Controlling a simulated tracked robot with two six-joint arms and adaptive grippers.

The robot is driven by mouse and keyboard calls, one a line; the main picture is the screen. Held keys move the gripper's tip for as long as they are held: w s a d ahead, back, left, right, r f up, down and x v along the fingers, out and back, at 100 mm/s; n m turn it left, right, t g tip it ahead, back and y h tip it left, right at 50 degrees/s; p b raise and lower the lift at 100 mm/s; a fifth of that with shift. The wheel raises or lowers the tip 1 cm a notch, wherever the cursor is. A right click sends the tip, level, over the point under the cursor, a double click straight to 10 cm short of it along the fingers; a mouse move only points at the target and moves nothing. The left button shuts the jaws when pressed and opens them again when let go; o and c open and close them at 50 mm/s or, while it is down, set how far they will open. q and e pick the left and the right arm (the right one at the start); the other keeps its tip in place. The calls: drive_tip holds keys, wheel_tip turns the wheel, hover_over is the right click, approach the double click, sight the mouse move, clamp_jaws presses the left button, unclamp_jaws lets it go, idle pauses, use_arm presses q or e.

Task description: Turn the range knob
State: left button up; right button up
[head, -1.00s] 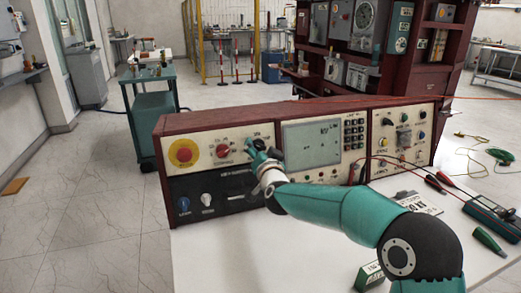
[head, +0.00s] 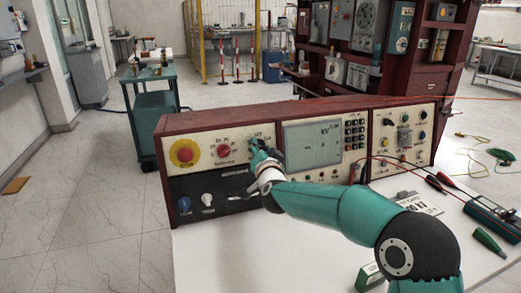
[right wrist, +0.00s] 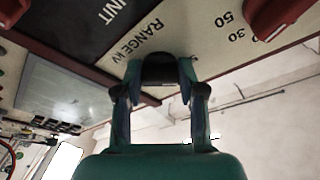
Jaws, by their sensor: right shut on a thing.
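The control panel (head: 343,184) is a long dark red box with a cream face. My right gripper (head: 260,150) is at this face, just left of the grey meter window, and covers the control it touches. In the right wrist view, my right gripper (right wrist: 160,75) has its fingers closed on the two sides of a dark knob (right wrist: 160,70), beside the printed words "RANGE kV". The numbers 30 and 50 are printed nearby. The knob's pointer cannot be made out. My left gripper is out of view.
A red knob (head: 223,151) and a yellow-ringed red button (head: 184,153) lie to the left. A blue knob (head: 184,205) and a white knob (head: 207,199) sit below. Red leads and a handheld meter (head: 493,215) lie at the right.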

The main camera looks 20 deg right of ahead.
drive_tip(key=shift+m+g+h+p, duration=0.25)
drive_tip(key=shift+m+g+p, duration=0.35)
drive_tip(key=shift+m, duration=1.2)
drive_tip(key=shift+m+g+h+p, duration=0.25)
drive_tip(key=shift+m+p, duration=0.6)
drive_tip(key=shift+m, duration=0.95)
drive_tip(key=shift+m+g+h+p, duration=0.2)
drive_tip(key=shift+m+g+p, duration=0.4)
drive_tip(key=shift+m, duration=1.2)
drive_tip(key=o, duration=1.1)
drive_tip(key=shift+o, duration=0.2)
drive_tip(key=shift+r, duration=0.1)
